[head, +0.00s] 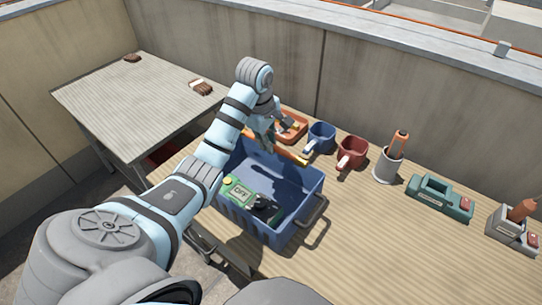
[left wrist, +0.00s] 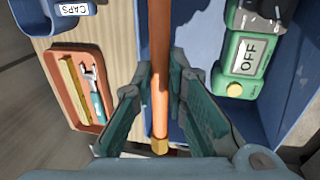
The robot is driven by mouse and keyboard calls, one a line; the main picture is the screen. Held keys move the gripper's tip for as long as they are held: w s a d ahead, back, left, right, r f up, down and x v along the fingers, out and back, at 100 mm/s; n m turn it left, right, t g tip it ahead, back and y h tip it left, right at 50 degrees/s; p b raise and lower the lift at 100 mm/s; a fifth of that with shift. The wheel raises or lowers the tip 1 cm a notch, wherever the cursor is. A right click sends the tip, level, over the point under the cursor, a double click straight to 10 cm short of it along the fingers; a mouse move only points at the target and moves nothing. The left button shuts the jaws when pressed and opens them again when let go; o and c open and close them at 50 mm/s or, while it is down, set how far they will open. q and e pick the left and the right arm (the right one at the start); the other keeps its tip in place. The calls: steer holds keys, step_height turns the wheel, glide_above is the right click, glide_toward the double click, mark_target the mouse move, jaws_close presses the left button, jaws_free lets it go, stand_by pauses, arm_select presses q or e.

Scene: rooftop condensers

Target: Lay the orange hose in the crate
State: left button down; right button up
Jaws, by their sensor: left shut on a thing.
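The orange hose (head: 290,154) is a straight orange length with a brass end, held above the back rim of the blue crate (head: 262,229). In the left wrist view the hose (left wrist: 160,45) runs down the middle, over the crate's edge beside bare wood. My left gripper (head: 264,138) is shut on the hose; in the left wrist view its fingers (left wrist: 160,88) flank it near the brass end. The crate stands on the wooden table, and a green device (head: 240,190) marked OFF and a dark item lie in it. My right gripper is not in view.
An orange tray (head: 298,132) with a wrench is behind the crate. A blue cup (head: 321,136), a red cup (head: 352,152), a grey holder (head: 388,165) and a green case (head: 440,197) stand to the right. The front right tabletop is clear. A side table (head: 125,100) is left.

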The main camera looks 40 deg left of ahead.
arm_select(q)
glide_toward(270, 181)
steer(key=shift+f, duration=0.25)
steer(key=f, duration=0.2)
steer(key=w+f, duration=0.1)
steer(key=f+b, duration=0.1)
steer(key=f, duration=0.1)
steer(key=shift+w+f, duration=0.3)
steer(key=shift+w, duration=0.1)
steer(key=shift+f, duration=0.3)
steer(key=shift+s+a+r, duration=0.1)
steer(key=shift+s+r, duration=0.05)
steer(key=shift+s, duration=0.05)
steer(key=shift+s+r, duration=0.1)
steer(key=shift+s, duration=0.05)
steer(key=shift+f, duration=0.25)
steer(key=c, duration=1.6)
jaws_free()
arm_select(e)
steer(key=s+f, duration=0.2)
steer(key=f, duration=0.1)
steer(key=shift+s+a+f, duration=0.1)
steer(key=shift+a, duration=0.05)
